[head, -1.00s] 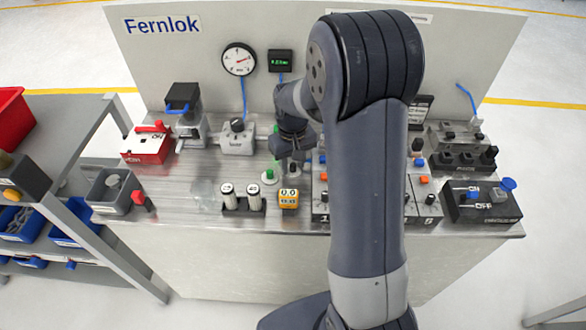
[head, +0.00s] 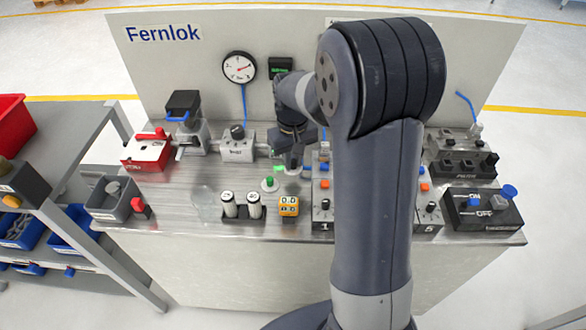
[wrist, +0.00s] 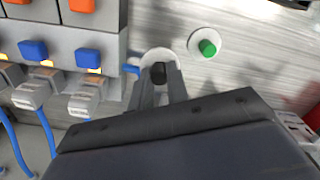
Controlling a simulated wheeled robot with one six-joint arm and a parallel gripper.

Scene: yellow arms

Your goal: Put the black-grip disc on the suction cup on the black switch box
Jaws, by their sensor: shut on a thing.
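My gripper (wrist: 160,82) is shut on the black grip (wrist: 158,73) of a pale round disc (wrist: 152,55). The disc is partly hidden by the fingers. I cannot tell whether it touches the bench. A similar pale disc with a green grip (wrist: 207,48) lies beside it on the bench, and it also shows in the head view (head: 270,183). The black switch box (head: 484,213) stands at the bench's front right, marked ON and OFF. The blue suction cup (head: 510,191) is at its back right corner, far to the right of my gripper (head: 290,168).
Several grey modules with blue and orange buttons (wrist: 89,58) stand close to my gripper. A yellow block (head: 289,206) and two white cylinders (head: 254,206) stand near the front edge. A back panel (head: 190,75) closes the bench.

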